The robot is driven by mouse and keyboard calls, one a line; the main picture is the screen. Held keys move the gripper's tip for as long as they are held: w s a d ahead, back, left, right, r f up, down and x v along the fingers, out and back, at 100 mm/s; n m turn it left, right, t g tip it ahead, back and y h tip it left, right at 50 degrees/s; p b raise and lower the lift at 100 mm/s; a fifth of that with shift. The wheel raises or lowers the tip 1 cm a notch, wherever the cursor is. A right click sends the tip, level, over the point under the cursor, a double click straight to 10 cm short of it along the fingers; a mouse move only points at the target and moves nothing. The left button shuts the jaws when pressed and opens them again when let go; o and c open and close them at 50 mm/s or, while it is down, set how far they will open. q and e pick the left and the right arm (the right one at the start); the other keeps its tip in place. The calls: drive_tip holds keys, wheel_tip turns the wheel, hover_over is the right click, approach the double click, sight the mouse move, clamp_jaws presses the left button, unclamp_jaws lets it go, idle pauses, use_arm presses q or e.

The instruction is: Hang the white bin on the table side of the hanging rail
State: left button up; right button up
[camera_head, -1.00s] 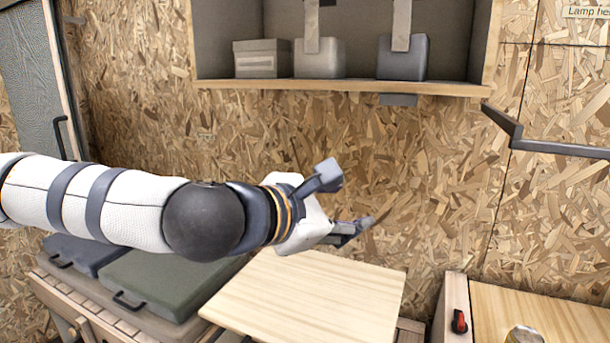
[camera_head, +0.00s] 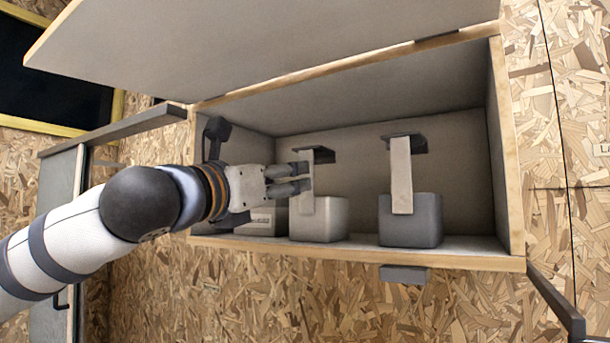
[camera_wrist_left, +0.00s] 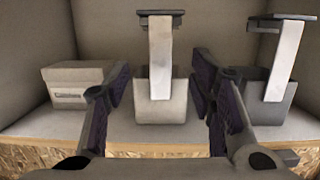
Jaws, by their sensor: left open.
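The white bin (camera_head: 318,219), a light grey-white box with a tall flat strap and a dark hook on top, stands upright on the cabinet shelf. It also shows in the middle of the left wrist view (camera_wrist_left: 160,103). My left gripper (camera_head: 298,178) is open and empty in front of the bin's strap. In the left wrist view its fingers (camera_wrist_left: 161,75) frame the bin on both sides with visible gaps. A dark rail (camera_head: 556,300), seemingly the hanging rail, shows at the lower right. My right gripper is not in view.
A dark grey bin (camera_head: 411,221) with a similar strap stands to the right in the cabinet. A small labelled box (camera_wrist_left: 78,87) stands left of the white bin. The raised cabinet door (camera_head: 260,45) hangs above; the shelf's wooden front edge (camera_head: 460,260) runs below.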

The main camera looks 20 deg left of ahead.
sight(305, 159)
use_arm(q)
drive_tip(key=x, duration=0.9)
clamp_jaws()
idle(0.4)
drive_tip(key=shift+r, duration=0.15)
drive_tip(key=shift+s+r, duration=0.1)
drive_tip(key=shift+r, duration=1.1)
